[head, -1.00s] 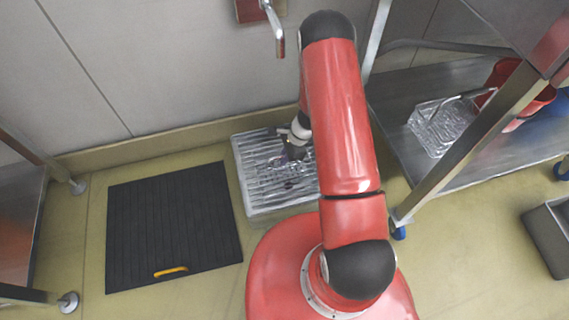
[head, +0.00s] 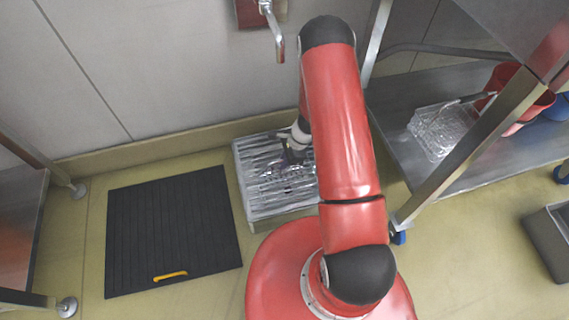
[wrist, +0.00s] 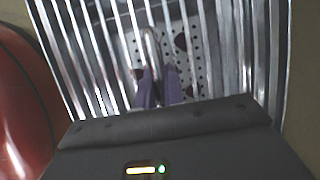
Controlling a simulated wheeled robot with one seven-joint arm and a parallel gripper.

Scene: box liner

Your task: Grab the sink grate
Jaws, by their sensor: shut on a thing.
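The sink grate (head: 262,187) is a pale metal frame of parallel bars at the floor drain by the wall, left of my arm in the head view. In the wrist view its bars (wrist: 85,60) fill most of the picture. My gripper (wrist: 155,80) has purple fingers shut on a metal piece of the grate near its middle. In the head view my gripper (head: 290,155) is over the grate, partly hidden by my arm. A perforated plate (wrist: 190,50) shows below the bars in the wrist view.
A black ridged mat (head: 172,225) with a yellow handle (head: 170,276) lies left of the grate. A tap (head: 275,30) hangs from the wall above. A grey bin (head: 550,245) is at far right.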

